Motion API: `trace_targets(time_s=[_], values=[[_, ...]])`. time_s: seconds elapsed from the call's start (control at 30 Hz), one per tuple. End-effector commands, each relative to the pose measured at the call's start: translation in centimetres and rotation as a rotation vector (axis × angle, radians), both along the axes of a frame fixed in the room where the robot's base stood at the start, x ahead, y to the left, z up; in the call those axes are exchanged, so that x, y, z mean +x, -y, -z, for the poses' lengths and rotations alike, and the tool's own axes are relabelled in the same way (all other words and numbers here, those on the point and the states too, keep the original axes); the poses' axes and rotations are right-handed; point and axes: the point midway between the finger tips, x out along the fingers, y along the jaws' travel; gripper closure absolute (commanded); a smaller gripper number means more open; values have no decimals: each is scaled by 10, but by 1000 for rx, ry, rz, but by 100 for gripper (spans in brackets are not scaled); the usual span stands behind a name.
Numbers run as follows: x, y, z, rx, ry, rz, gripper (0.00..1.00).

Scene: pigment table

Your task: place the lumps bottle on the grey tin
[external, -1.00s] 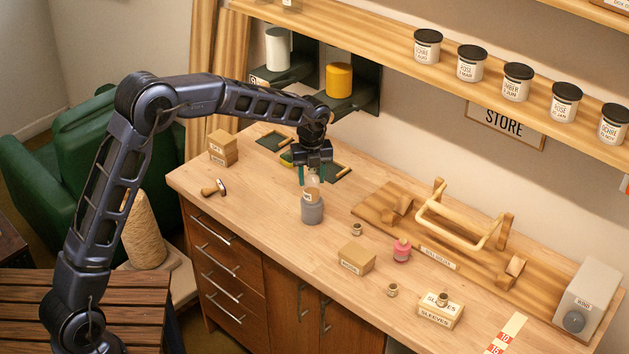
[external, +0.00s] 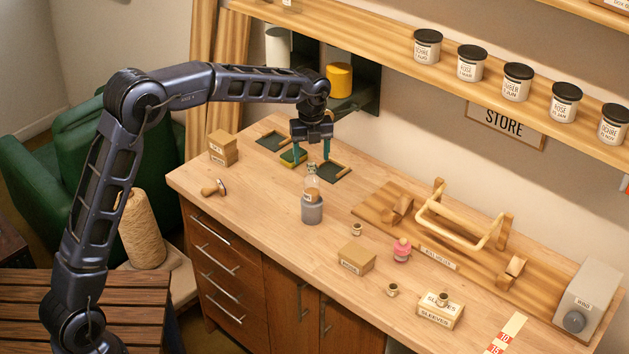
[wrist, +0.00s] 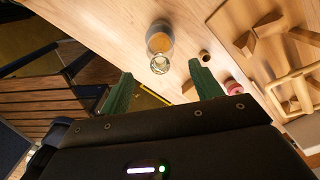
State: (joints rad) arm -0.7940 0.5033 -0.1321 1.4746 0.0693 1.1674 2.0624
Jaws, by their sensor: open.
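The lumps bottle (external: 312,186), clear glass with brownish contents and a pale label, stands upright on top of the grey tin (external: 312,211). In the wrist view the bottle (wrist: 159,62) is seen from above, with the tin (wrist: 158,30) partly hidden behind it. My gripper (external: 311,170) is open and empty, its green fingers above the bottle and apart from it. The fingers also show in the wrist view (wrist: 163,82), with the bottle beyond their tips.
A small jar (external: 357,229), a cardboard box (external: 357,258) and a pink bottle (external: 402,250) stand right of the tin. A wooden rack (external: 440,225) lies further right. A stamp (external: 213,188) lies to the left. Dark-framed trays (external: 330,172) lie behind.

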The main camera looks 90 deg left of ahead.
Motion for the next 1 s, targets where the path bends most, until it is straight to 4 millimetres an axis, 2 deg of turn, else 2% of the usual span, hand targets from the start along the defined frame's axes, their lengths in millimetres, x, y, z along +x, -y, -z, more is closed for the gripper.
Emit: trace_targets(time_s=[0.1, 0.23, 0.57, 0.67, 0.77, 1.0], values=[[0, 0, -20, 1, 2, 0, 36], [0, 0, -34, 0, 1, 0, 36], [0, 1, -43, 0, 0, 0, 36], [1, 10, -48, 3, 2, -10, 36], [0, 34, -61, 15, 11, -48, 36], [-14, 133, -106, 50, 55, -226, 36]])
